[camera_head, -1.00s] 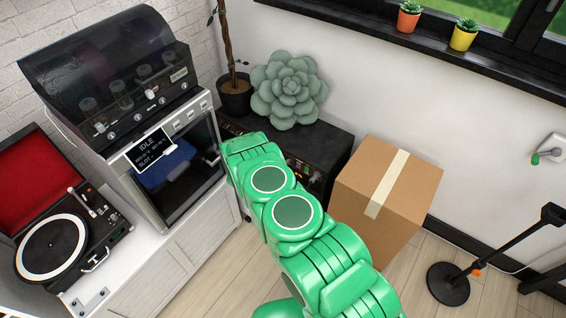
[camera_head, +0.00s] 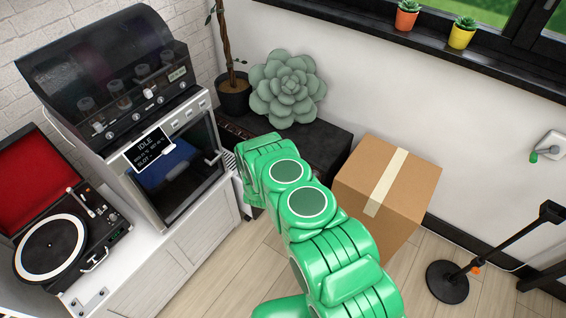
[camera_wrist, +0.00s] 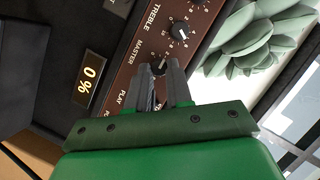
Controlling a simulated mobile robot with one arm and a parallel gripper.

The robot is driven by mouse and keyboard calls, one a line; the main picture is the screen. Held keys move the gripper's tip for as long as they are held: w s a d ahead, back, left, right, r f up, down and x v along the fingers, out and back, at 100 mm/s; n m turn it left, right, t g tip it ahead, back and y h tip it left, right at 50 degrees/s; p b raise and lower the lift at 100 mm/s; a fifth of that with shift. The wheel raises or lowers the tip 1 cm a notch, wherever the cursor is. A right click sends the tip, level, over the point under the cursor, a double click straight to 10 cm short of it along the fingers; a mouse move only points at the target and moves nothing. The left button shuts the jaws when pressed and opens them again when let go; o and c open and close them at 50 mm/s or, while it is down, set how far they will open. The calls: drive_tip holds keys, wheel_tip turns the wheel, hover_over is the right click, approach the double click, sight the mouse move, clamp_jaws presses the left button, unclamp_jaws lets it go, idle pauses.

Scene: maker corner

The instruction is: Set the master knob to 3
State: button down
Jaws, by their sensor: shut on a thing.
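The master knob (camera_wrist: 159,67) is on the brown control panel (camera_wrist: 143,50) of a black amplifier, beside the MASTER label in the wrist view. My gripper (camera_wrist: 164,68) is at the knob, its two dark fingers closed on either side of it. The fingers hide most of the knob, so I cannot read its setting. A small display (camera_wrist: 89,80) on the panel side reads 0 %. In the head view the amplifier (camera_head: 325,143) stands against the wall; my green arm covers its front and hides the knob and fingers.
A treble knob (camera_wrist: 180,31) sits farther along the panel. A grey-green succulent (camera_head: 287,90) rests on top of the amplifier. A cardboard box (camera_head: 405,180) stands close to the right of my arm. A machine with an IDLE screen (camera_head: 149,149) and a turntable (camera_head: 50,250) are at left.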

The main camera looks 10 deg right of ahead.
drive_tip(key=m+t, duration=0.1)
drive_tip(key=m, duration=0.2)
drive_tip(key=m+t, duration=0.1)
drive_tip(key=shift+d+f+m+t, duration=0.1)
drive_tip(key=shift+f+m+t, duration=0.2)
drive_tip(key=shift+m, duration=0.1)
idle(0.5)
drive_tip(key=c, duration=1)
unclamp_jaws()
drive_tip(key=shift+s, duration=0.2)
drive_tip(key=shift+v, duration=3.8)
